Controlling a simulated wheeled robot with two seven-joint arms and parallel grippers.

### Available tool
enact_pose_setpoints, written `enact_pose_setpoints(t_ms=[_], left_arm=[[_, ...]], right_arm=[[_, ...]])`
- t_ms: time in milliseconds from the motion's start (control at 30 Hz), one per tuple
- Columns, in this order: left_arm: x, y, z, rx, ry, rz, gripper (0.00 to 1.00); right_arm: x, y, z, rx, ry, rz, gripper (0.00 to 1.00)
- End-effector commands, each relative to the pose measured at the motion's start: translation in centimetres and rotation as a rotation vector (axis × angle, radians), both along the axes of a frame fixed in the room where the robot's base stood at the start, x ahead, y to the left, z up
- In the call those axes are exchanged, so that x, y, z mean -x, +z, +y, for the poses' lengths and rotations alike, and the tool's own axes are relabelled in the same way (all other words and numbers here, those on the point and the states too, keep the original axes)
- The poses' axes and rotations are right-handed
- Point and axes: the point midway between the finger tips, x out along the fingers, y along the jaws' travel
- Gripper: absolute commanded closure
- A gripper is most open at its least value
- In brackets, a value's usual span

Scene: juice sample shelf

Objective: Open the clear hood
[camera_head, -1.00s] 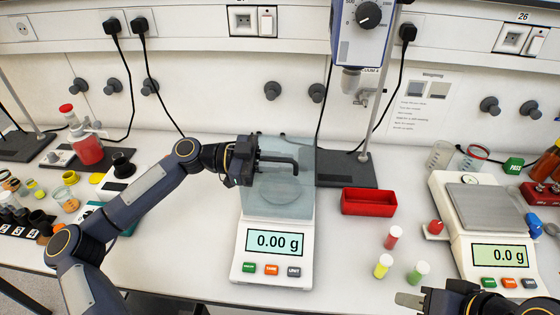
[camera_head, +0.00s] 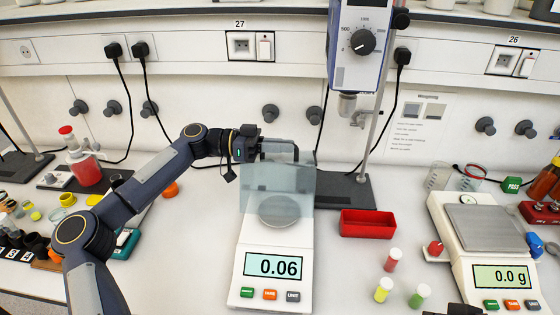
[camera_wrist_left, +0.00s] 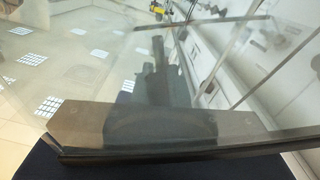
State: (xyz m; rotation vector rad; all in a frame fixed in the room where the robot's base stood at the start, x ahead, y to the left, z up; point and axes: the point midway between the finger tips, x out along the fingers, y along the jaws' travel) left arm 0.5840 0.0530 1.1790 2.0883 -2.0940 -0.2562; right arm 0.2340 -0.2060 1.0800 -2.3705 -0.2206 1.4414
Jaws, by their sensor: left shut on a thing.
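The clear hood (camera_head: 276,185) is a bluish see-through cover on the middle balance (camera_head: 268,283). It stands tilted up toward the back, and the round pan (camera_head: 279,211) shows below its front edge. My left gripper (camera_head: 265,147) is shut on the hood's dark handle at the top, coming from the left. The balance display reads 0.06. In the left wrist view the clear pane (camera_wrist_left: 120,75) fills much of the picture, with blurred reflections. Only a dark bit of my right arm (camera_head: 466,309) shows at the bottom edge; its fingers cannot be made out.
A red tray (camera_head: 367,224) lies right of the balance. Several capped vials, red (camera_head: 391,260), yellow (camera_head: 383,289) and green (camera_head: 419,296), stand in front. A second balance (camera_head: 482,230) is at the right. A stirrer stand (camera_head: 360,45) rises behind the hood.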

Motion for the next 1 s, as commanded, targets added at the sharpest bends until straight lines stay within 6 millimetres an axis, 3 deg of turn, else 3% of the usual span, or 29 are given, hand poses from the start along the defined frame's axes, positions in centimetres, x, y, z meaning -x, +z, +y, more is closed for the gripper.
enact_pose_setpoints(t_ms=[333,867,900,1000], left_arm=[[-3.3,0.9,0.0,0.001,-0.002,0.149,1.00],[-3.8,0.8,0.0,0.003,-0.002,0.178,1.00],[-3.8,0.8,0.0,0.003,-0.002,0.178,0.83],[-3.8,0.8,0.0,0.002,-0.003,0.178,0.70]], right_arm=[[0.0,1.1,0.0,0.000,0.000,0.000,0.64],[0.0,1.1,0.0,0.000,0.000,0.000,0.64],[0.0,1.1,0.0,0.000,0.000,0.000,0.64],[0.0,1.1,0.0,0.000,0.000,0.000,0.64]])
